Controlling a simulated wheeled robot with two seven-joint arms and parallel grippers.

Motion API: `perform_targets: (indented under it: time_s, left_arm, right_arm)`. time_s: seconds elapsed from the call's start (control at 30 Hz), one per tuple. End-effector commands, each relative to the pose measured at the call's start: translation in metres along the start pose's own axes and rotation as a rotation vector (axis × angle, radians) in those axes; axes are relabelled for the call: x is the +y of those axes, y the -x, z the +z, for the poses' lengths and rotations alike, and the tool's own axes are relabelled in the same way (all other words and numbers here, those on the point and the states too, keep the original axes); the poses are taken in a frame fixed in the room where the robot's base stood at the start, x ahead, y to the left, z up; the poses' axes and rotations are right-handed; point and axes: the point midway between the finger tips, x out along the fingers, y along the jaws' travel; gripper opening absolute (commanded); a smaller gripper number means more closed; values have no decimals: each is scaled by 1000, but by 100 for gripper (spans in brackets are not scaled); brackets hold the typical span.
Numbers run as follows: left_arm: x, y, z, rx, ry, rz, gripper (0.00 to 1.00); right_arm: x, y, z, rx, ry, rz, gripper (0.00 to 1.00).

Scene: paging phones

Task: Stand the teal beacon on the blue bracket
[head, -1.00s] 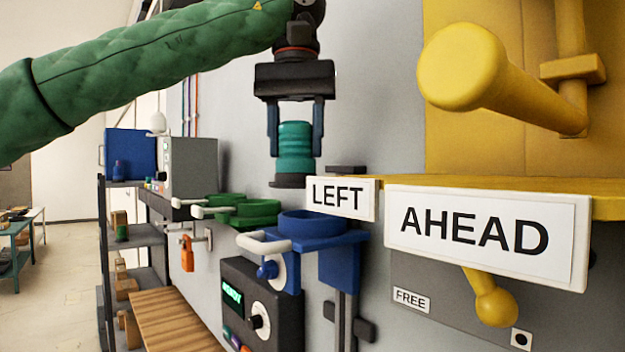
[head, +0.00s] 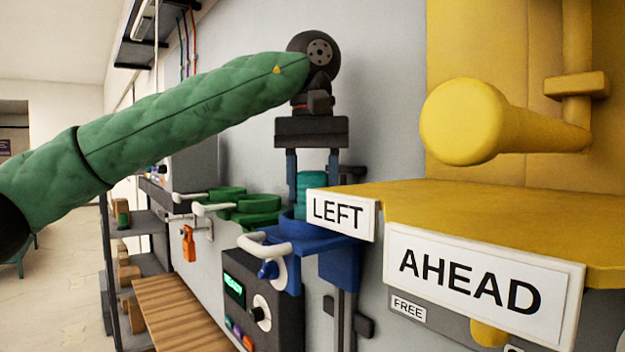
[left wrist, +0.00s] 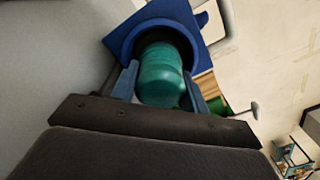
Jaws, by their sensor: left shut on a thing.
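The teal beacon (head: 311,186) is upright between the fingers of my left gripper (head: 314,178), which is shut on it. The LEFT sign and the bracket's ring hide its lower part in the head view. The blue bracket (head: 338,262) is fixed to the wall with a round ring on top. In the left wrist view the beacon (left wrist: 160,75) lines up with the ring of the bracket (left wrist: 127,35), its far end at or inside the opening. I cannot tell whether it rests on the bracket. My right gripper is not in view.
Green ring brackets (head: 250,213) sit just left of the blue one. A yellow shelf (head: 480,205) with LEFT (head: 340,213) and AHEAD (head: 480,280) signs juts out at right, and a thick yellow handle (head: 465,120) sticks out above it. A dark control box (head: 262,300) is below.

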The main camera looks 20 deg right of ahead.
Motion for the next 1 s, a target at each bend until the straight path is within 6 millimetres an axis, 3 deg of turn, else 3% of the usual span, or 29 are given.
perform_targets:
  time_s: [0.37,0.4,0.5,0.77,1.0]
  left_arm:
    - [0,-3,0,1,0,0,8]
    - [0,-3,0,1,0,0,53]
    - [0,-3,0,0,0,0,67]
    - [0,-2,0,1,0,0,67]
    - [0,11,0,3,1,-2,67]
  right_arm:
    - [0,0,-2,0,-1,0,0]
    - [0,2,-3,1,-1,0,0]
    - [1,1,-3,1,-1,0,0]
    - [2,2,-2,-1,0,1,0]
    - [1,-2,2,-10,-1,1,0]
